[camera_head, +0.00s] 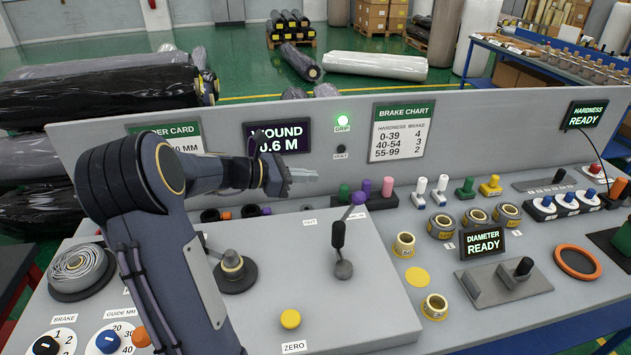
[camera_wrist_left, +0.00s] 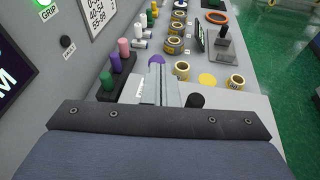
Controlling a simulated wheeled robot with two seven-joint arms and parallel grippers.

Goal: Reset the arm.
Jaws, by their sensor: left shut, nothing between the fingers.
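My left arm comes in from the left of the head view and reaches across the grey console. Its gripper (camera_head: 303,175) is shut and empty, held above the console in front of the upright back panel. In the left wrist view the closed fingers (camera_wrist_left: 156,84) show past the dark wrist edge with nothing between them. My right gripper is not in view.
Colored pegs (camera_head: 378,192) stand in a dark rack near the gripper. Several tape rolls (camera_head: 404,244) and a "DIAMETER READY" display (camera_head: 482,243) sit to the right. The "WOUND" display (camera_head: 277,137) is partly covered by my arm. A green GRIP light (camera_head: 343,121) is lit.

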